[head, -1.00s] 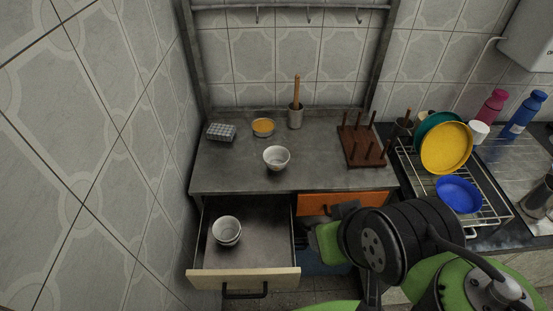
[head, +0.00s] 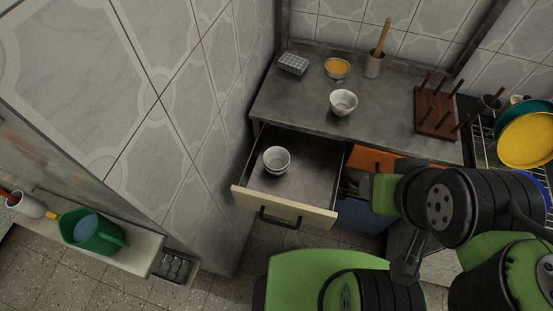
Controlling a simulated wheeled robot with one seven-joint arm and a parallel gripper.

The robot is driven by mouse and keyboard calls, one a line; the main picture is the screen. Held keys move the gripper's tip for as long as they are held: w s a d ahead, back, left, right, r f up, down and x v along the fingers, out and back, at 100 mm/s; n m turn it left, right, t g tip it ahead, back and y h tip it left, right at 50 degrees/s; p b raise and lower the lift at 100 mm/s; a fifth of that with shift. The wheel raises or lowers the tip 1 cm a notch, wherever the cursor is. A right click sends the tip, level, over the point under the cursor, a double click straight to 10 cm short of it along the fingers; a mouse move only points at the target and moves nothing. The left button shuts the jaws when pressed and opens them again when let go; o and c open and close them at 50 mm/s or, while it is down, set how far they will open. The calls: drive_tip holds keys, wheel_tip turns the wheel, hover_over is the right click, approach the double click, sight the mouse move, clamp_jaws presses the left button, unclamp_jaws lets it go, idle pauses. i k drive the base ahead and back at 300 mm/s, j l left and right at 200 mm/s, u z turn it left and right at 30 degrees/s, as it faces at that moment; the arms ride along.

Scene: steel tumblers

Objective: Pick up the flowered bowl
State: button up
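A white bowl (head: 343,102) with faint markings stands upright on the metal counter. A second white bowl (head: 276,160), which seems to be stacked on another, stands in the open drawer (head: 318,172). I cannot tell at this size which bowl bears flowers. My green and black arm is folded at the lower right, in front of the counter and well apart from the bowls. My gripper's fingers cannot be made out clearly among the dark parts of the arm, and I see no object held.
On the counter stand a grey patterned box (head: 293,64), an orange-topped bowl (head: 337,68), a utensil holder (head: 375,64) and a wooden peg rack (head: 436,112). A dish rack with a yellow plate (head: 527,139) is at right. A green watering can (head: 92,231) sits on a ledge at left.

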sight(343, 102)
drive_tip(key=i+j+u, duration=0.1)
drive_tip(key=j+u, duration=0.15)
drive_tip(key=u, duration=0.15)
drive_tip(key=i+j+u, duration=0.1)
drive_tip(key=j+u, duration=0.25)
drive_tip(key=l, duration=0.1)
